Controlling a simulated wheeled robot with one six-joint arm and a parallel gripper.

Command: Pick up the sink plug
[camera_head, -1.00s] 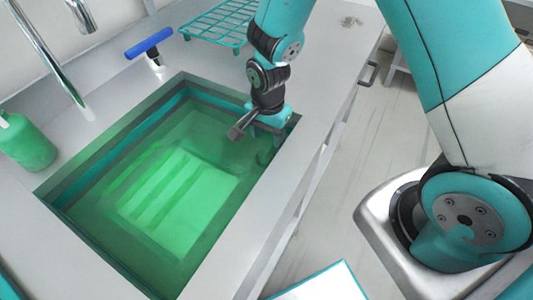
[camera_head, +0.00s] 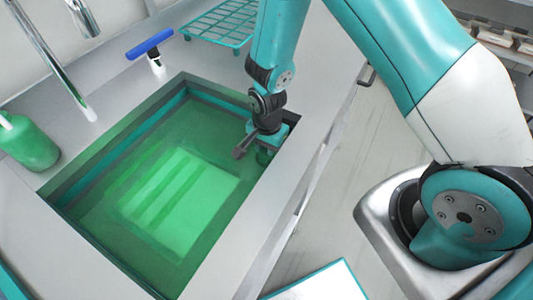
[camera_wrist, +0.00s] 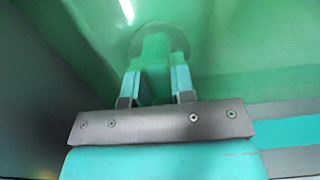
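The sink plug (camera_wrist: 160,40) shows in the wrist view as a round pale green disc with an upright grip, seen through green water. My gripper (camera_wrist: 157,76) points at it from the near side, one teal finger on each side of the grip. The fingers stand apart; whether they touch the grip is hard to tell. In the head view my gripper (camera_head: 262,150) is down in the water at the right corner of the sink (camera_head: 215,245), and the fingertips are blurred by the water. The plug is hidden there behind my gripper and wrist.
The sink's right wall stands close to my gripper. Open water lies to my gripper's left.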

